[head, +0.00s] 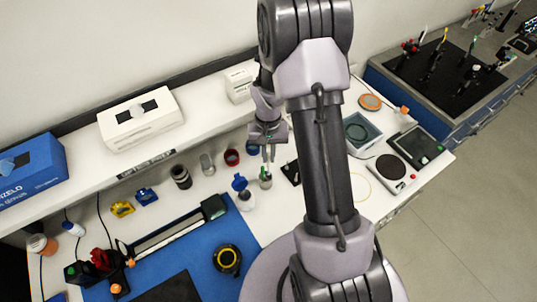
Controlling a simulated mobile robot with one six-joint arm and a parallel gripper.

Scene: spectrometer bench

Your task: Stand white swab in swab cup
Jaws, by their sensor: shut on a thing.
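My gripper (268,149) points down over the bench, in front of the shelf. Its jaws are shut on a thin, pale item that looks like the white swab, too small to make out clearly. A small grey cup (265,182), which looks like the swab cup, stands just below the jaws. Thin sticks, one with a green part, show at its mouth. I cannot tell whether the held swab is inside the cup or just above it.
A white bottle with a blue top (243,193) stands close left of the cup. A red-rimmed cup (232,158) and grey cylinders stand behind. A blue mat (185,250) lies front left; a round scale (391,170) is at right. The shelf (150,158) overhangs behind.

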